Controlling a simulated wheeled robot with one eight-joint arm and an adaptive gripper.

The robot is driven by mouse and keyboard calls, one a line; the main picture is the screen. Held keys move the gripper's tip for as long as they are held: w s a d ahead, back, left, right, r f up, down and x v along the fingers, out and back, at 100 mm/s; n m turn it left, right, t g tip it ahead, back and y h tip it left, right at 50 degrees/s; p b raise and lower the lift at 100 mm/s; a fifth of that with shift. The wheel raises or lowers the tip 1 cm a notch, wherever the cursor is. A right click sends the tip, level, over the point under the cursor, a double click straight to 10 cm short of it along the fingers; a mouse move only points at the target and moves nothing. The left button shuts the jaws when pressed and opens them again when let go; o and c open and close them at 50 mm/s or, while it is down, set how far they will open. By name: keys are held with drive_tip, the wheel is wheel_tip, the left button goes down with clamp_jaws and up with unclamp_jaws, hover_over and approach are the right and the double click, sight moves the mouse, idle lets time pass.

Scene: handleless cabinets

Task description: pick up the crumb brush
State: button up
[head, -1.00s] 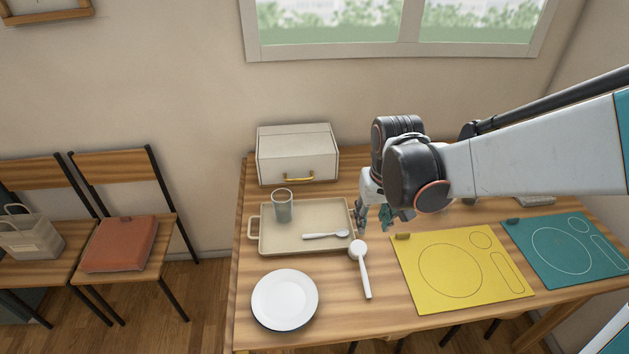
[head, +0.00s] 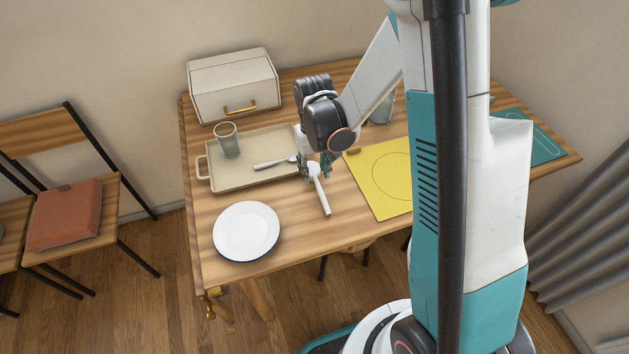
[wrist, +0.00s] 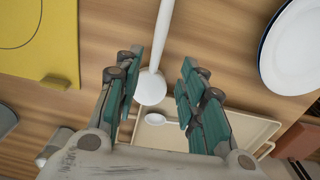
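The crumb brush appears to be the white long-handled tool with a round head (head: 322,193), lying on the wooden table just right of the tray. In the wrist view its round head (wrist: 151,88) shows between my fingers, with the handle running up and away. My gripper (head: 318,166) is over the head end and partly hides it in the head view. In the wrist view my gripper (wrist: 158,68) is open, with one teal-padded finger on each side of the tool. I cannot tell whether either finger touches it.
The beige tray (head: 225,180) holds a glass (head: 227,140) and a white spoon (head: 272,163). A white plate (head: 246,231) lies in front. A yellow mat (head: 372,178) is close on the right. A white box (head: 233,85) stands behind. Bare tabletop surrounds the brush handle.

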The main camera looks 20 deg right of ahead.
sight(318, 182)
drive_tip(key=shift+s+d+f+b, duration=0.15)
drive_tip(key=shift+f+b, duration=0.6)
drive_tip(key=shift+f, duration=0.8)
drive_tip(key=shift+s+d+f+b, duration=0.15)
drive_tip(key=shift+f+b, duration=0.55)
drive_tip(key=shift+f, duration=0.85)
drive_tip(key=shift+r, duration=0.1)
clamp_jaws()
